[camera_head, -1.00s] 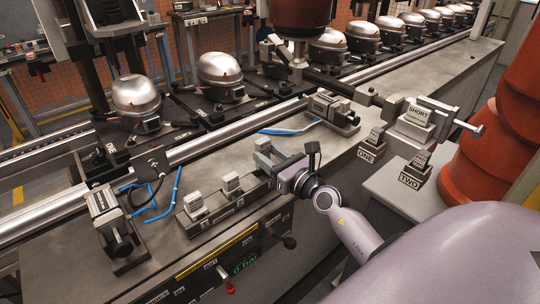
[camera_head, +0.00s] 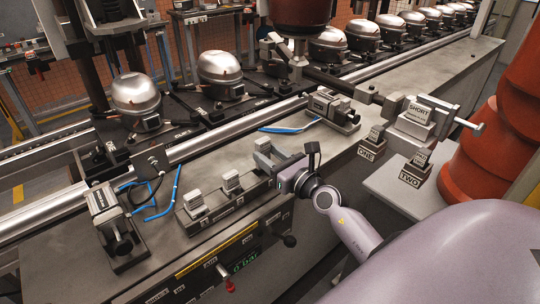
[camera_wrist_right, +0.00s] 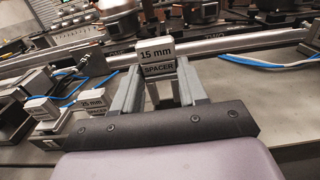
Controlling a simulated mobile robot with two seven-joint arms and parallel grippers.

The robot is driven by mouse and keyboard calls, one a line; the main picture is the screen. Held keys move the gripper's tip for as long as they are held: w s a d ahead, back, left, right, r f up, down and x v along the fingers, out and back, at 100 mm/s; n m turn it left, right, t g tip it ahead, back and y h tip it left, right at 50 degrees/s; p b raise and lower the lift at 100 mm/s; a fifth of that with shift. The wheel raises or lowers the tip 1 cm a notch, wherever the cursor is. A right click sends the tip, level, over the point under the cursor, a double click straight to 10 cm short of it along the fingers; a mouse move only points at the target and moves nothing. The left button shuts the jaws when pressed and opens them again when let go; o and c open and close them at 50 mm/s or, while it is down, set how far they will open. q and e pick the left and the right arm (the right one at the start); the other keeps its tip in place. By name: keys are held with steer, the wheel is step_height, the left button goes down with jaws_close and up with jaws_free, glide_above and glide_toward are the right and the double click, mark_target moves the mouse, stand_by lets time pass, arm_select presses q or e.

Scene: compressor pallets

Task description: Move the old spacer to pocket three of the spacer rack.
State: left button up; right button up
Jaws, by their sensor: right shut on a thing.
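My right gripper (camera_head: 268,156) is shut on a light grey spacer (camera_wrist_right: 157,60) labelled "15 mm SPACER", which shows upright between the two fingers in the right wrist view. The gripper is at the right end of the dark spacer rack (camera_head: 212,223) on the bench. Two other grey spacers stand in the rack to the left, one at the far left (camera_head: 195,202) and one in the middle (camera_head: 231,181). In the wrist view I cannot tell whether the held spacer's base touches the rack. My left gripper is not in view.
A fixture (camera_head: 117,230) stands left of the rack and another (camera_head: 331,109) beyond it. Blue hoses (camera_head: 165,197) lie on the bench. A conveyor with compressors (camera_head: 135,98) runs behind.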

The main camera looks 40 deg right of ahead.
steer(key=shift+f+b, duration=2.15)
steer(key=shift+f, duration=0.4)
steer(key=o, duration=1.3)
steer(key=shift+s, duration=0.3)
steer(key=shift+s+d, duration=0.15)
steer(key=shift+s, duration=1.5)
steer(key=shift+s+d, duration=0.1)
steer(key=shift+s, duration=1.55)
